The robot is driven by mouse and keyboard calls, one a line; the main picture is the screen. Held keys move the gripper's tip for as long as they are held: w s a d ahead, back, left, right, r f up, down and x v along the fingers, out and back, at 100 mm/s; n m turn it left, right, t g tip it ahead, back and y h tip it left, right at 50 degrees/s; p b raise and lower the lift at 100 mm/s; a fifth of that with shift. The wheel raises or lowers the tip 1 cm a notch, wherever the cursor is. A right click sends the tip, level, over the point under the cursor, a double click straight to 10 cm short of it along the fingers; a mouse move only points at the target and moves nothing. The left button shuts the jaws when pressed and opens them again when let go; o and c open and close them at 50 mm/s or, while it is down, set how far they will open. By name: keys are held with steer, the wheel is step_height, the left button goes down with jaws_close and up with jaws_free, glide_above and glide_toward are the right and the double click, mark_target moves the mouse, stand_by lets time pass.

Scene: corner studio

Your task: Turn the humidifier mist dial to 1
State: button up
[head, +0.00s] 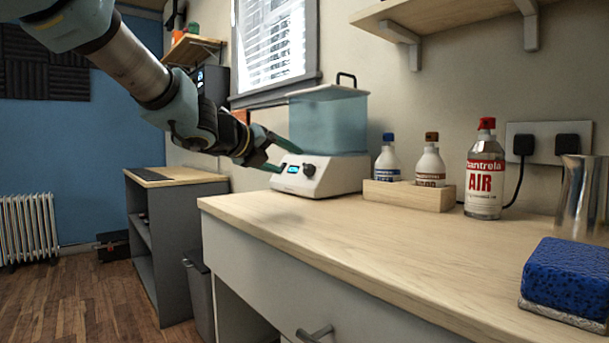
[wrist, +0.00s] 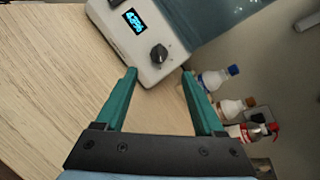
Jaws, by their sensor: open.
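The humidifier (head: 327,174) stands on the wooden counter, a white base under a translucent blue tank with a dark handle. Its sloped front has a small lit display (head: 293,169) and a black round mist dial (head: 309,170). In the wrist view the dial (wrist: 159,53) and the display (wrist: 135,20) show near the top; the display's digits are too blurred to read surely. My gripper (head: 278,156) is at the humidifier's front. In the wrist view my gripper (wrist: 160,75) is open, its green fingers apart and empty, with the dial beyond the tips and between them. The dial's setting cannot be read.
Two white bottles (head: 431,162) stand in a wooden holder (head: 409,195) right of the humidifier. A red-capped air can (head: 485,175), a metal cup (head: 578,195) and a blue sponge (head: 566,277) are further right. The counter front (head: 330,222) is clear.

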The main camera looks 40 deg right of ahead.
mark_target(305, 168)
steer(key=x, duration=0.8)
steer(key=shift+w+d+f+b, duration=0.1)
steer(key=shift+b, duration=0.25)
jaws_close()
